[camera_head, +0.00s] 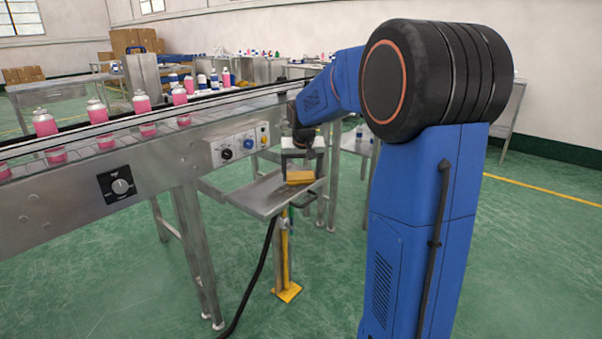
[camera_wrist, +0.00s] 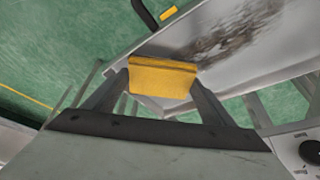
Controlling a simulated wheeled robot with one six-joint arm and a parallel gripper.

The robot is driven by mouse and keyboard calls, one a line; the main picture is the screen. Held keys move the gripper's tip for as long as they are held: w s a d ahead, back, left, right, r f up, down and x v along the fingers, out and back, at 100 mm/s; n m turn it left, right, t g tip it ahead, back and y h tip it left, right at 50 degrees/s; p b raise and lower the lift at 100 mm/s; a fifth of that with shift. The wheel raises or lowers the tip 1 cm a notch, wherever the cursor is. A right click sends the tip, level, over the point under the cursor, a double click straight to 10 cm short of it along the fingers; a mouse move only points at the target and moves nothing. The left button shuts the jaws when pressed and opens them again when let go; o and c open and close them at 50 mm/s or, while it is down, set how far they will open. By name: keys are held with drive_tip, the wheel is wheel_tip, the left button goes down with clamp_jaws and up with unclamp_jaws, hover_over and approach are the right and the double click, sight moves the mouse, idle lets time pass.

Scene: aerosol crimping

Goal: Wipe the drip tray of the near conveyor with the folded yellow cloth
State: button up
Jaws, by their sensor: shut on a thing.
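The folded yellow cloth (camera_head: 300,177) is between the fingers of my gripper (camera_head: 301,170), over the far right part of the drip tray. In the wrist view my gripper (camera_wrist: 163,85) is shut on the yellow cloth (camera_wrist: 162,78), which spans both fingers. The metal drip tray (camera_head: 258,196) juts out beside the near conveyor (camera_head: 60,217). In the wrist view a dark brown smear lies on the tray (camera_wrist: 185,42), up and to the right of the cloth. I cannot tell whether the cloth touches the tray.
Several pink cans (camera_head: 100,115) stand on the conveyor belt. A control panel with knobs (camera_head: 238,145) is on the conveyor's side, close to the tray. A black hose (camera_head: 262,270) and a yellow post (camera_head: 285,262) are below the tray.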

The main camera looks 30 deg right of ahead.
sight(294, 180)
drive_tip(key=shift+f, duration=0.35)
drive_tip(key=shift+s+a+r, duration=0.1)
drive_tip(key=shift+s+a, duration=0.2)
drive_tip(key=shift+a, duration=0.55)
drive_tip(key=shift+s+a+r, duration=0.1)
drive_tip(key=shift+s+a, duration=0.2)
drive_tip(key=shift+a, duration=0.5)
drive_tip(key=shift+s+a+f, duration=0.1)
drive_tip(key=shift+s+a, duration=0.25)
drive_tip(key=shift+a, duration=0.5)
drive_tip(key=shift+s+a+f, duration=0.1)
drive_tip(key=shift+s+a, duration=0.2)
drive_tip(key=shift+a, duration=0.5)
drive_tip(key=shift+s+a, duration=0.6)
drive_tip(key=shift+a, duration=1.05)
drive_tip(key=shift+s+a, duration=0.55)
drive_tip(key=shift+a, duration=1.05)
drive_tip(key=shift+s+a, duration=0.6)
drive_tip(key=shift+a, duration=1.05)
drive_tip(key=shift+f, duration=0.1)
drive_tip(key=shift+d, duration=0.1)
